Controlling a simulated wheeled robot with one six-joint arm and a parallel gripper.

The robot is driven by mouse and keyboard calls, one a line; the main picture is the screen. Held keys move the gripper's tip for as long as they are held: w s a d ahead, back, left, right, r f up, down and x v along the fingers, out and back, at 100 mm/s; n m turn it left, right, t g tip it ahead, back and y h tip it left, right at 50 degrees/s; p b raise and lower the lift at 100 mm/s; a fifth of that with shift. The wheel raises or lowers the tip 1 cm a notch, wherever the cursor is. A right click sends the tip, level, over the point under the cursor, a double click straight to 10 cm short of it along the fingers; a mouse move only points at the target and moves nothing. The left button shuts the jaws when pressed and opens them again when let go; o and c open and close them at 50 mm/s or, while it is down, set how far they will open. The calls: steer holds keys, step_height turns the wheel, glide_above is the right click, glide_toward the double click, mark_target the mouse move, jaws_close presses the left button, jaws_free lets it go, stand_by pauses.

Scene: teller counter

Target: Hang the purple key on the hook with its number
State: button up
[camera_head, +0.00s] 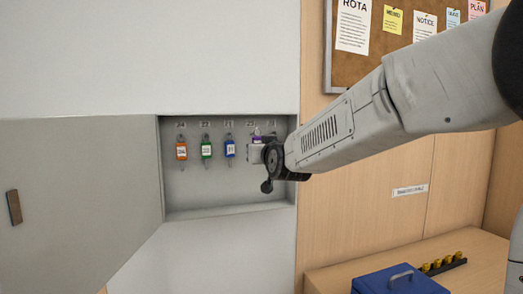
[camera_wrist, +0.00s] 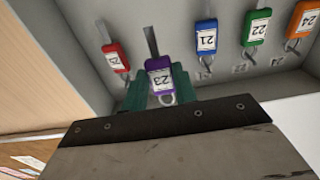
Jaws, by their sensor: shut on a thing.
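The purple key (camera_wrist: 158,73) has a white label reading 23. In the wrist view its ring lies between the green fingertips of my gripper (camera_wrist: 162,92), which is shut on it. In the head view the purple key (camera_head: 257,130) shows only as a small patch at my gripper (camera_head: 262,152), inside the wall cabinet's right part. The cabinet's number 23 (camera_head: 249,124) is just above that patch. Whether the ring is around a hook or in front of it cannot be told; the hook there is hidden.
In the cabinet (camera_head: 225,209) hang orange 24 (camera_head: 181,151), green 22 (camera_head: 206,150) and blue 21 (camera_head: 230,149) to the left of my gripper. Red 25 (camera_wrist: 116,58) hangs on the other side, close by. The cabinet door (camera_head: 80,210) stands open left. A blue box (camera_head: 385,284) sits on the counter.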

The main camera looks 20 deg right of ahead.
steer(key=shift+w+f, duration=0.2)
steer(key=shift+w, duration=0.75)
steer(key=shift+w+f, duration=0.15)
steer(key=shift+w, duration=0.85)
steer(key=shift+w+f, duration=0.2)
steer(key=shift+w, duration=0.75)
steer(key=o, duration=1)
steer(key=shift+o, duration=0.2)
